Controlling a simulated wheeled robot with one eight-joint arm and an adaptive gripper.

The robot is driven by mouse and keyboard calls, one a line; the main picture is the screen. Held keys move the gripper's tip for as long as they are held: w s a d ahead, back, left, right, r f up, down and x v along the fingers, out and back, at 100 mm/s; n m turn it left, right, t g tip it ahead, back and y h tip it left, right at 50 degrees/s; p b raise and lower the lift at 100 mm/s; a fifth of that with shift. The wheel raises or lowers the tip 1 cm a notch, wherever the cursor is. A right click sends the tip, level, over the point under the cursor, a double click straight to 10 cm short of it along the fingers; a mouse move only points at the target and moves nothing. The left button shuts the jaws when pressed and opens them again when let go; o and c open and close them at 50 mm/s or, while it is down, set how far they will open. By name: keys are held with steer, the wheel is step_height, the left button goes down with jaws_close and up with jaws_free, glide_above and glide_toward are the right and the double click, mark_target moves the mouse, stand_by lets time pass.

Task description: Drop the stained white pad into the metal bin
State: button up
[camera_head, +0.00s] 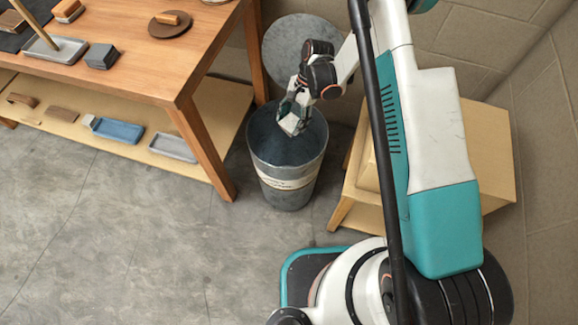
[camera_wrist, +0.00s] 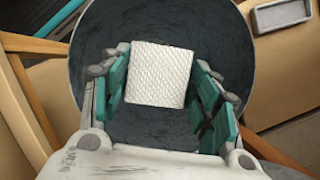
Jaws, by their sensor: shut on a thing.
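My gripper (camera_head: 291,112) is shut on the white pad (camera_head: 289,124), with the pad inside the mouth area of the metal bin (camera_head: 288,200). In the wrist view the pad (camera_wrist: 160,75) is a textured white square between the teal fingers of my gripper (camera_wrist: 160,82). No stain shows on the face I see. The round grey wall of the bin (camera_wrist: 228,45) surrounds the pad in that view, with the dark inside below it. The bin stands upright on the floor with a pale band around it. The bin's bottom is hidden.
A wooden table (camera_head: 110,75) with a lower shelf (camera_head: 205,115) holding trays and blocks stands left of the bin. A pale wooden stand (camera_head: 490,150) is on the right. A round grey disc (camera_head: 285,40) is behind the bin. The floor in front is clear.

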steer(key=o, duration=1.1)
steer(key=shift+r, duration=0.15)
steer(key=v, duration=1.1)
steer(key=shift+w+r, duration=0.1)
steer(key=shift+r, duration=0.25)
